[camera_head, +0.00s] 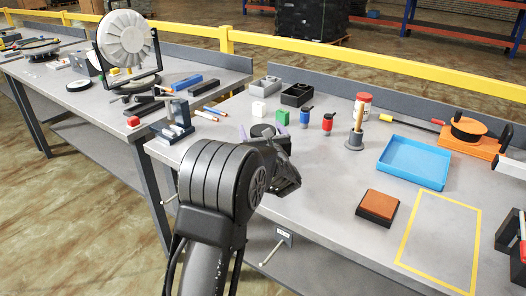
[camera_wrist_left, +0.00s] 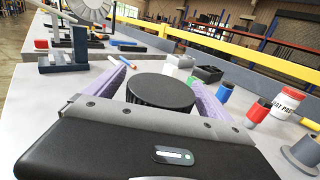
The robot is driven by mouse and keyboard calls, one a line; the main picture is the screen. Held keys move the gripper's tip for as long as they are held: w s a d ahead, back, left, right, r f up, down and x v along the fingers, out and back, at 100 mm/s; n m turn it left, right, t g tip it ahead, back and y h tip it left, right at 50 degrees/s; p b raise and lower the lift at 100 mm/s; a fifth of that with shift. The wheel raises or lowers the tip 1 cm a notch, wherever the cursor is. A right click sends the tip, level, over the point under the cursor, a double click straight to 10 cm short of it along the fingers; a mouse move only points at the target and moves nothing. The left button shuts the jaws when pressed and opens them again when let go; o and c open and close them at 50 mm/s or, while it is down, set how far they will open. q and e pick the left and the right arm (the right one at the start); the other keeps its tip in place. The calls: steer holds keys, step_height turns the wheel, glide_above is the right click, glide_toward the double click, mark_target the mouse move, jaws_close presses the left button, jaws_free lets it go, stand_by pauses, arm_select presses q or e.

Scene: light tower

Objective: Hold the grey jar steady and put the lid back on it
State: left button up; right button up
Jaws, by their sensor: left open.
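A round black ribbed lid-like top (camera_head: 262,131) lies between the fingers. It also shows in the left wrist view (camera_wrist_left: 160,92), with a gap to the left finger and the right finger very close to it. I cannot tell whether this is the loose lid or a cap on the grey jar, because the gripper body hides what is below. No grey jar body shows clearly. My right gripper is not in view.
A blue tray (camera_head: 414,174) and brown-topped box (camera_head: 379,204) are right. Bare bench lies between.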

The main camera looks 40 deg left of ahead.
arm_select(q)
steer(key=shift+c, duration=0.3)
jaws_close()
stand_by(0.6)
steer(key=shift+r, duration=0.15)
step_height(320, 180, up, 10)
steer(key=shift+f, duration=0.1)
stand_by(0.4)
stand_by(0.9)
